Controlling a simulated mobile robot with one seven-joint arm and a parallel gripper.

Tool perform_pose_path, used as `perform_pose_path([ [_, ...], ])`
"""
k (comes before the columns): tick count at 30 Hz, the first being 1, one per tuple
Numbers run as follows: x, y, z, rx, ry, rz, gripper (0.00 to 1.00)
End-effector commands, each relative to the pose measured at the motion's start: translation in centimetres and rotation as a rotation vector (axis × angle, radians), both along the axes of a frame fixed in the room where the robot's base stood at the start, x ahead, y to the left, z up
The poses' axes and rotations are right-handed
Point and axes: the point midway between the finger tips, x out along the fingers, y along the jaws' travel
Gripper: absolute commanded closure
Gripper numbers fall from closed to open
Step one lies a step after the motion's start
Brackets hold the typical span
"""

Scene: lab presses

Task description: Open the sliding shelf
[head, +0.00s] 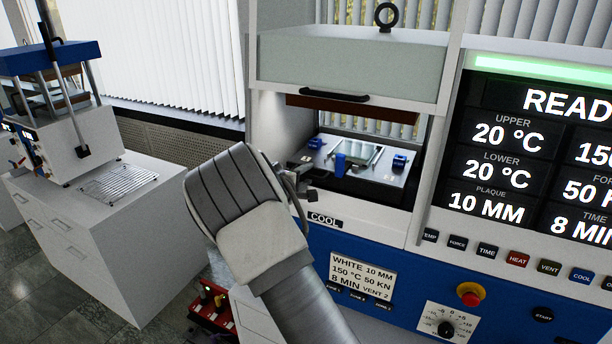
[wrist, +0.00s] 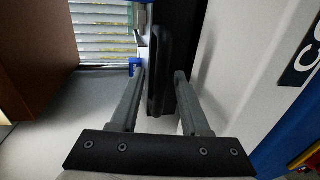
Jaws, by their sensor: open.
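The sliding shelf (head: 378,175) is a grey plate inside the press chamber, with a pale square plaque in its middle and blue parts on it. Its front edge is partly hidden by my arm. My gripper (head: 303,186) is at the left front of the chamber, above the COOL label; my wrist hides most of it. In the wrist view my gripper (wrist: 160,74) is open, with one finger on each side of a long black bar (wrist: 158,95) that looks like a handle. Gaps show beside the bar; I cannot tell whether either finger touches it.
A light grey hood (head: 350,68) with a black handle hangs above the chamber. A control panel (head: 535,150) with buttons stands at the right. Another press (head: 75,130) stands on a white cabinet at the left. Floor shows between the cabinets.

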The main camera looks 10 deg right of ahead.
Motion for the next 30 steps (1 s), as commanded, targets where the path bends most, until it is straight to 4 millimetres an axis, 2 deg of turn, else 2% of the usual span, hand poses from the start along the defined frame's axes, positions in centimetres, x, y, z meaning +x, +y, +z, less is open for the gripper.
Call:
perform_pose_path([
  [1, -0.01, 0.02, 0.00, 0.000, 0.000, 0.000, 0.54],
  [9, -0.03, 0.04, 0.01, 0.000, 0.000, 0.000, 1.00],
  [30, -0.03, 0.06, 0.03, 0.000, 0.000, 0.000, 1.00],
])
